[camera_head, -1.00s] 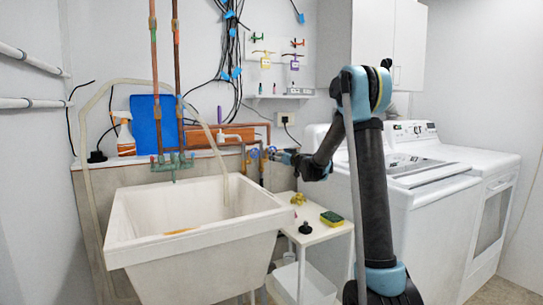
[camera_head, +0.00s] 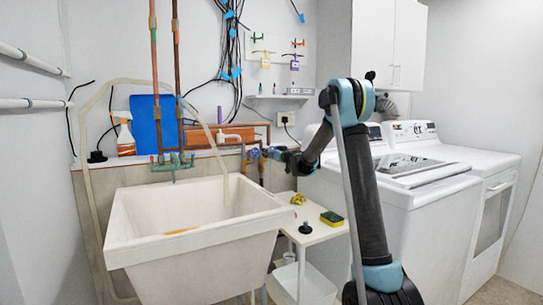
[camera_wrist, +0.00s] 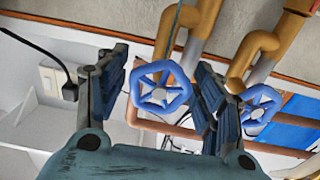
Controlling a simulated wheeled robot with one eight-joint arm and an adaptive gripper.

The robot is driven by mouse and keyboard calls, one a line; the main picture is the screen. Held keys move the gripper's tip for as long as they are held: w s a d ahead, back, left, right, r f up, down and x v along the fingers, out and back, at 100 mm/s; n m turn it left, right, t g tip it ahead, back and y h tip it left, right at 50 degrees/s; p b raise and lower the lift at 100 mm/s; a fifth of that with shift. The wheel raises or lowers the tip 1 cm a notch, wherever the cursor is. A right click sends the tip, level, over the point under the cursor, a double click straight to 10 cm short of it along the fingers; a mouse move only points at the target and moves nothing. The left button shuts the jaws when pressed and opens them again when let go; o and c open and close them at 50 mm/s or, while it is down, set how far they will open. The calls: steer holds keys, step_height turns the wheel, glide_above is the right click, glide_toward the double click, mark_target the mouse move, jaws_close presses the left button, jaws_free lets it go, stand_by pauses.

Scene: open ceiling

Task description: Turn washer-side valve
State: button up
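Two blue valve wheels sit on the copper pipes behind the sink. The one nearer the washer shows in the wrist view (camera_wrist: 160,90), between the two fingers of my gripper (camera_wrist: 162,68). The fingers stand apart on either side of this wheel; whether either touches it I cannot tell. The other blue valve wheel (camera_wrist: 262,105) is to the right, outside the right finger. In the head view my gripper (camera_head: 276,153) reaches left to the valves, and the other wheel (camera_head: 253,153) shows just beyond it. The near wheel is mostly hidden there.
The white sink (camera_head: 125,240) stands at front left. A small white shelf (camera_head: 325,233) below my gripper holds a sponge (camera_head: 331,218). The washer (camera_head: 420,205) is at right. Copper pipes (camera_wrist: 180,45) run close to the valves, and an outlet with a plug (camera_wrist: 57,82) is nearby.

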steer(key=c, duration=0.6)
steer(key=shift+a, duration=0.1)
steer(key=shift+m, duration=0.4)
steer(key=m, duration=0.4)
steer(key=shift+m, duration=0.3)
steer(key=m, duration=1.2)
steer(key=shift+s+m, duration=0.1)
steer(key=shift+m, duration=0.3)
steer(key=m, duration=0.5)
steer(key=shift+m, duration=0.3)
steer(key=shift+r, duration=0.1)
